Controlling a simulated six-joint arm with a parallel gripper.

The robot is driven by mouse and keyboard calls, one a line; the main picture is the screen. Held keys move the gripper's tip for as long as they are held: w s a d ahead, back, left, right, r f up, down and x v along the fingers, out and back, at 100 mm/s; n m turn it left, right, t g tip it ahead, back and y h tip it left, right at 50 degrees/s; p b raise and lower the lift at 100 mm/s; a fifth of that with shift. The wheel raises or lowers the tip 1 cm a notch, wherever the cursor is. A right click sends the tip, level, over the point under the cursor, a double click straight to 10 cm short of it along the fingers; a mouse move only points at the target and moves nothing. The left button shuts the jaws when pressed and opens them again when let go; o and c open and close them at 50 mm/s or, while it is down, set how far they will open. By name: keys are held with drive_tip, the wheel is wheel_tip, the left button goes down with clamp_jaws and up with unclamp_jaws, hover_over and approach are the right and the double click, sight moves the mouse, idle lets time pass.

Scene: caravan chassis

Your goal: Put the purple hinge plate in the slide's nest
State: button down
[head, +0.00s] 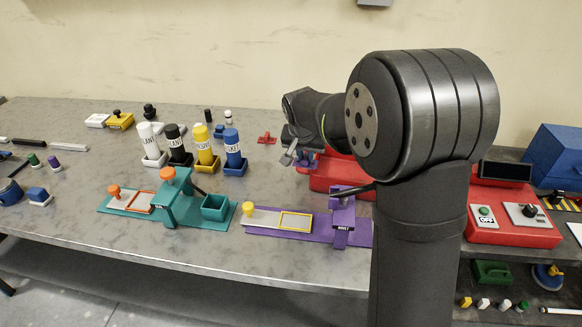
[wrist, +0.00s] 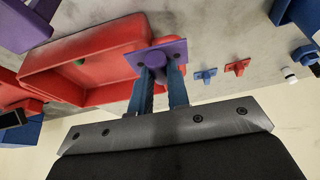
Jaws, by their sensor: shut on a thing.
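My gripper (wrist: 161,78) is shut on the purple hinge plate (wrist: 176,47) by its round knob, seen in the wrist view. The plate is flat with small holes and is held in the air by the red tray (wrist: 100,50). In the head view my gripper (head: 290,157) is at the tray's left end, with the purple plate (head: 306,159) partly hidden. A purple fixture (head: 270,231) with a yellow-framed slide (head: 295,221) and yellow knob stands in front. A teal fixture (head: 180,216) with an orange-framed slide (head: 140,201) stands to its left. Both frames look empty.
White, black, yellow and blue bottles (head: 206,147) stand in holders behind the teal fixture. A small red plate (head: 267,138) lies behind them to the right. A red control box (head: 510,222) stands at right. My arm hides part of the red tray and purple fixture.

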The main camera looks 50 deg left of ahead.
drive_tip(key=r+n, duration=0.1)
hover_over(296, 219)
drive_tip(key=f, duration=0.4)
drive_tip(key=s+d+f, duration=0.1)
drive_tip(key=f, duration=0.1)
drive_tip(key=shift+s+d, duration=0.1)
drive_tip(key=shift+f, duration=2.05)
drive_tip(key=shift+f, duration=0.2)
drive_tip(key=c, duration=1.4)
unclamp_jaws()
drive_tip(key=shift+r, duration=0.1)
